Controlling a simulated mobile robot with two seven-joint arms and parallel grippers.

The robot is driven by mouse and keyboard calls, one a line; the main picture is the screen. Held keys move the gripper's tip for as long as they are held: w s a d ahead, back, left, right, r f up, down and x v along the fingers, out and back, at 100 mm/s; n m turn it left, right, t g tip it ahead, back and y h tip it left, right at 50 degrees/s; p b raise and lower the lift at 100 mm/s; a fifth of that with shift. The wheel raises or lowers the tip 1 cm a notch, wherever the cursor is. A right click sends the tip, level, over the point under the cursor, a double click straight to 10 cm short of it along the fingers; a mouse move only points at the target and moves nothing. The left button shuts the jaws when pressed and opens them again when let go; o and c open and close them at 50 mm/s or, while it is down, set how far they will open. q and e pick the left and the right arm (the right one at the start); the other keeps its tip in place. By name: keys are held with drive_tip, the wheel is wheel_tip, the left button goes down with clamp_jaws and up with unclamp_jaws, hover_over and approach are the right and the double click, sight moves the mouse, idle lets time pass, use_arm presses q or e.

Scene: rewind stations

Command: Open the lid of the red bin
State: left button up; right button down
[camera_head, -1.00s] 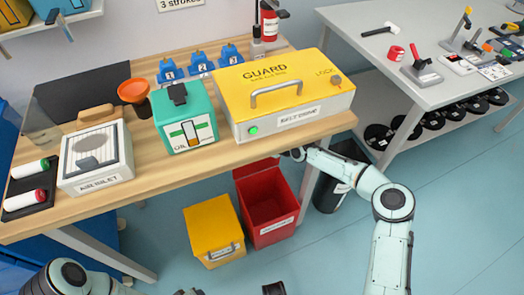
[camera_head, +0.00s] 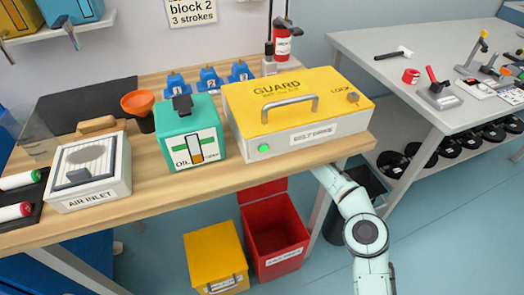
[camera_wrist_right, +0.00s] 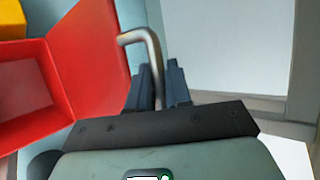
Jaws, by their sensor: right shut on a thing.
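The red bin (camera_head: 275,233) stands on the floor under the bench's front edge, and its dark inside shows. Its red lid (camera_head: 264,191) stands raised at the back, its upper part cut off by the bench. In the right wrist view the lid (camera_wrist_right: 95,55) is tilted up beside the open bin (camera_wrist_right: 28,92). A bent metal handle (camera_wrist_right: 150,45) stands out from the lid. My right gripper (camera_wrist_right: 158,80) is shut on this handle. In the head view the right fingertips are hidden at the bench edge. My left gripper is out of view.
A yellow bin (camera_head: 214,258) stands close left of the red one. The wooden bench (camera_head: 150,205) overhangs both, carrying a yellow guard box (camera_head: 290,105) and a teal box (camera_head: 188,135). A dark bin (camera_head: 368,180) is partly hidden behind my right arm. Floor is clear at right.

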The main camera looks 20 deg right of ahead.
drive_tip(key=shift+w, duration=0.1)
drive_tip(key=shift+r, duration=0.1)
idle(0.3)
drive_tip(key=c, duration=1.1)
unclamp_jaws()
drive_tip(key=shift+d, duration=0.1)
